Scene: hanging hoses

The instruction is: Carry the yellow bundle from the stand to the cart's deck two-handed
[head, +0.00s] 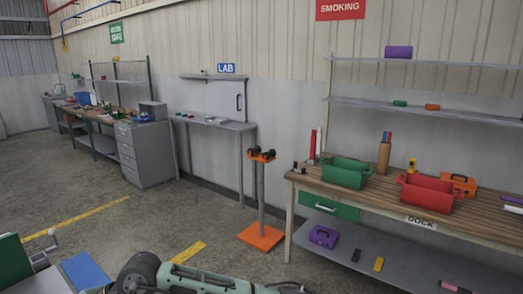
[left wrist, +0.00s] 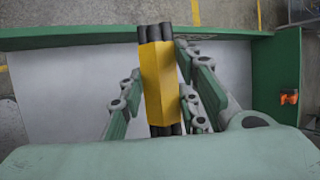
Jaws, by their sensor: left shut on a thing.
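The yellow bundle (left wrist: 159,75), a yellow sleeve around dark hoses, shows in the left wrist view. My left gripper (left wrist: 160,92) is shut on it, with a finger on either side. Below it is the cart's pale deck (left wrist: 75,90) with a green rim (left wrist: 75,39). I cannot tell whether the bundle touches the deck. In the head view, the stand (head: 261,195) has an orange base and an orange top with dark holders; no yellow bundle is on it. My right gripper is in neither view.
A workbench (head: 440,222) with a green bin (head: 346,173) and a red bin (head: 427,194) stands at the right. A grey drawer cabinet (head: 145,155) and a wall shelf (head: 215,122) are at the back. The floor left of the stand is clear. A small orange part (left wrist: 289,97) sits at the deck's right rim.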

